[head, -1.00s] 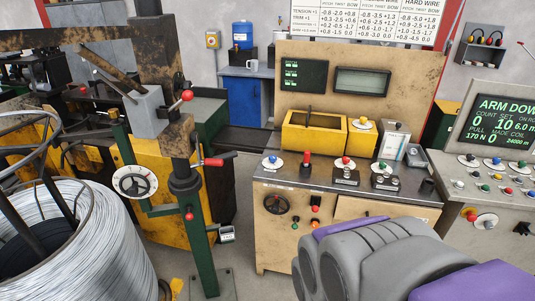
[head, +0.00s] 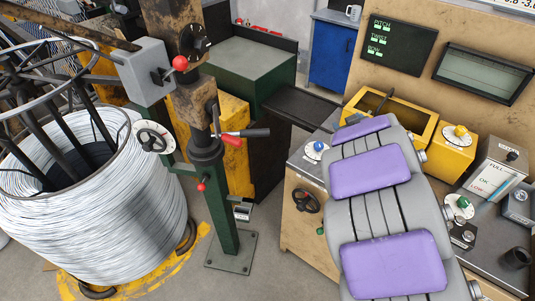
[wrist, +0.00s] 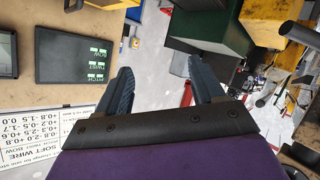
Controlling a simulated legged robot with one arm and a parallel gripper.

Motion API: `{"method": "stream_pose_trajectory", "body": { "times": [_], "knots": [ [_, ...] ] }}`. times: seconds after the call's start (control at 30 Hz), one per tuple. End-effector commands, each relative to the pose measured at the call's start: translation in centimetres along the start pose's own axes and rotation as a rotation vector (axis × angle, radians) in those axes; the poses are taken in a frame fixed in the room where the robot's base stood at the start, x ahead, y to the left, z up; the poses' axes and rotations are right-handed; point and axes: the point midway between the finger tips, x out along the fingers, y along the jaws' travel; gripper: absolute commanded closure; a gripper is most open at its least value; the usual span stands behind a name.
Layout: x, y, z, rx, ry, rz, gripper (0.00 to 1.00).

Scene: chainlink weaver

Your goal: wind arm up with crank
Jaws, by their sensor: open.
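Which part is the arm to be wound up is not certain; a dark beam (head: 60,25) runs left from the top of the post. My gripper shows in the wrist view (wrist: 158,74), its two dark fingers spread apart with nothing between them. My gripper is not visible in the head view, where my grey and purple arm reaches up on the right, apart from the crank.
A large wire coil (head: 95,215) stands left of the post. A workbench (head: 300,235) with a yellow tray (head: 410,119) is on the right, partly behind my arm. A green cabinet (head: 250,65) stands behind the post. Some grey floor is clear between post and bench.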

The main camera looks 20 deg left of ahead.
Motion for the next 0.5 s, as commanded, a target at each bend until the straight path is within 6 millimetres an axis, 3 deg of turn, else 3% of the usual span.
{"method": "stream_pose_trajectory", "body": {
  "times": [0.1, 0.2, 0.4, 0.5],
  "knots": [
    [3.1, -6.2, -0.3, -0.002, 0.158, -0.214, 0.32],
    [3.8, -12.0, -0.6, 0.029, 0.289, -0.412, 0.32],
    [1.5, -21.6, -0.9, 0.136, 0.484, -0.751, 0.32],
    [0.3, -24.6, -1.3, 0.174, 0.541, -0.855, 0.32]
  ]
}}
